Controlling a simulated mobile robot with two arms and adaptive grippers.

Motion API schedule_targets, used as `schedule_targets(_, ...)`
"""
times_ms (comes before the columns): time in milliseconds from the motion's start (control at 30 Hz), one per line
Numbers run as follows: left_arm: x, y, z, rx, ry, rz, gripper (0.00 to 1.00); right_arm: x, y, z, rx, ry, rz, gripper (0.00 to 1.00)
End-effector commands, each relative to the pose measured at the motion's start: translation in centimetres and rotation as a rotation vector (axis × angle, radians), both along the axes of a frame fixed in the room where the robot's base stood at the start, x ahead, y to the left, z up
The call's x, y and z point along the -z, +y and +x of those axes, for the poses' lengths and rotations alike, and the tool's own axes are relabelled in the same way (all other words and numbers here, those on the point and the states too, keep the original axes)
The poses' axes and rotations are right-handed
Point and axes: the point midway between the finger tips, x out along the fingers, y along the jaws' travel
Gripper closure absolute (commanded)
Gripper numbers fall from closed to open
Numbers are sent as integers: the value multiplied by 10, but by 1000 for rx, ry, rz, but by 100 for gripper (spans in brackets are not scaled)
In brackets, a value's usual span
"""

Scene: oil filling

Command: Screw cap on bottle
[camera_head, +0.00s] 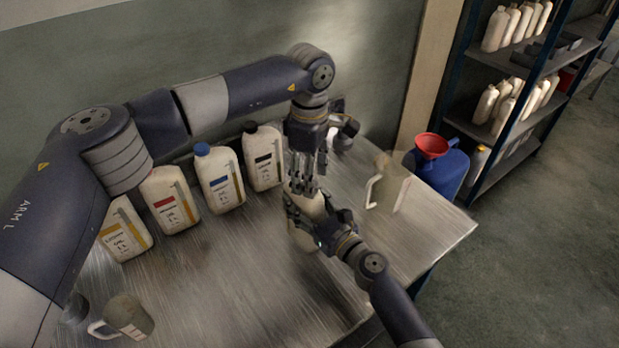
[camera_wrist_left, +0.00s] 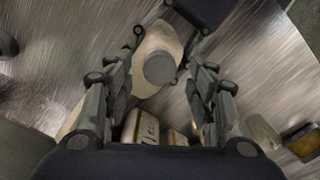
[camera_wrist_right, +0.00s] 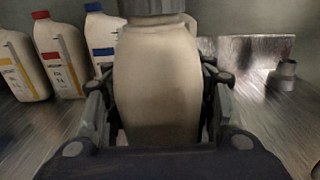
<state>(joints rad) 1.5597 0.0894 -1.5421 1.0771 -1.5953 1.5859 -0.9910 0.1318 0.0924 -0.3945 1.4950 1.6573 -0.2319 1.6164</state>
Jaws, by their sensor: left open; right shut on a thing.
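A cream bottle (camera_head: 303,238) stands on the metal table (camera_head: 240,290). My right gripper (camera_head: 316,212) is shut around its body; the bottle looks upright in the right wrist view (camera_wrist_right: 155,85). A grey round cap (camera_wrist_left: 160,68) sits on the bottle's neck; its lower edge also shows in the right wrist view (camera_wrist_right: 152,8). In the head view the left fingers hide it. My left gripper (camera_head: 302,187) points down right above the bottle. Its fingers are open, one on each side of the cap (camera_wrist_left: 163,85). I cannot tell how tightly the cap sits.
Bottles with black (camera_head: 262,157), blue (camera_head: 217,177), red (camera_head: 170,199) and yellow (camera_head: 126,230) labels stand along the wall. A jug (camera_head: 386,187) is to the right, another (camera_head: 127,317) at the front left. A blue drum (camera_head: 443,170) with a red funnel (camera_head: 432,146) stands beyond the table.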

Motion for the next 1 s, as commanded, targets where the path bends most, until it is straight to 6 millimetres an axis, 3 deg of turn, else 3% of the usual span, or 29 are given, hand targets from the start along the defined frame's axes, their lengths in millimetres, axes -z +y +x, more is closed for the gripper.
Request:
schedule_targets(200, -48, 0, 0, 1, -4, -2, 49, 2, -1, 0, 2, 0, -5, 100)
schedule_targets(433, -89, 0, 0, 1, -1, 0, 49, 2, -1, 0, 1, 0, -5, 100)
schedule_targets(600, -102, 1, 0, 0, 0, 1, 49, 2, -1, 0, 1, 0, -5, 100)
schedule_targets(900, -105, 1, -1, 0, 1, 0, 49, 2, -1, 0, 1, 0, -5, 100)
schedule_targets(933, -105, 1, -1, 0, 1, 0, 49, 2, -1, 0, 1, 0, -5, 45)
schedule_targets(1000, -104, 1, -1, 0, 0, 0, 49, 1, -1, 0, 1, 1, -4, 29)
